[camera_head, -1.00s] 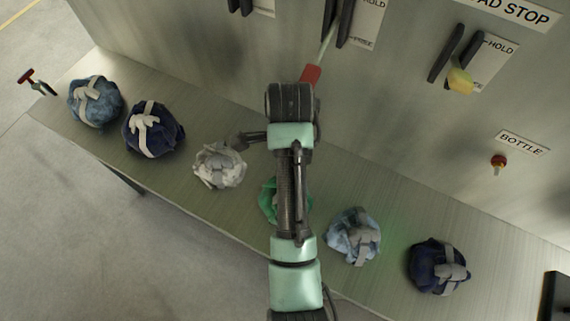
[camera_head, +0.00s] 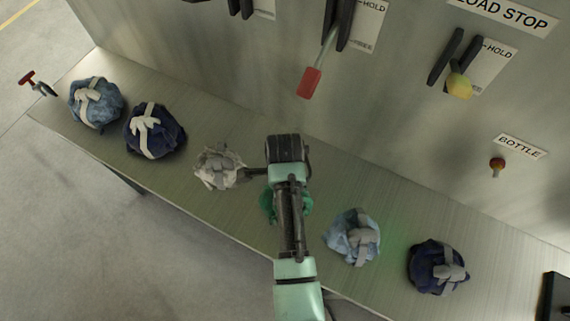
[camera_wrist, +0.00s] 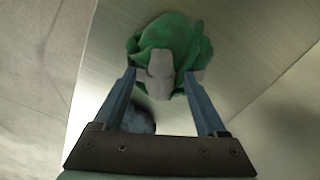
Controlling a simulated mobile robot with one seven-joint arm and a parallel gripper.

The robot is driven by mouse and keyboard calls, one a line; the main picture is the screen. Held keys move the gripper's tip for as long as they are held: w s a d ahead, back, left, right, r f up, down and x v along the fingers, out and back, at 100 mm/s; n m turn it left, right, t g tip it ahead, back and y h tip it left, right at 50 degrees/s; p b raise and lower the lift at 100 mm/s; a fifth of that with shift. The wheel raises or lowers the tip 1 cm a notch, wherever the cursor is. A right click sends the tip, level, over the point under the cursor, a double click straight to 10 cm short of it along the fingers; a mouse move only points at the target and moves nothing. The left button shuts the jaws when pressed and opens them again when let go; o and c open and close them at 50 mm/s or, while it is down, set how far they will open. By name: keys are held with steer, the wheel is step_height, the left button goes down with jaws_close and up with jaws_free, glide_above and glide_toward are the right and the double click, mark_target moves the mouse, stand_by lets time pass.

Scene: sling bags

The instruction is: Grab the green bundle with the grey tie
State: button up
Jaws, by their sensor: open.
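The green bundle (camera_wrist: 188,40) with its grey tie (camera_wrist: 160,66) sits on the shelf. In the wrist view it lies just ahead of my gripper (camera_wrist: 163,75), whose two fingers are spread apart. The fingertips are at the near side of the bundle, about level with the ends of the tie; I cannot tell whether they touch it. In the head view my arm hides most of the green bundle (camera_head: 267,205), and only green edges show on either side of the arm. My gripper's fingers are hidden there.
A white-grey bundle (camera_head: 218,168) is close on the left, and a light blue bundle (camera_head: 345,232) is to the right. Dark blue bundles sit at the right (camera_head: 425,262) and left (camera_head: 168,135). A wall with a red-handled lever (camera_head: 309,82) rises behind the shelf.

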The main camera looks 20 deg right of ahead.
jaws_close()
steer(key=shift+w+r, duration=0.1)
stand_by(1.2)
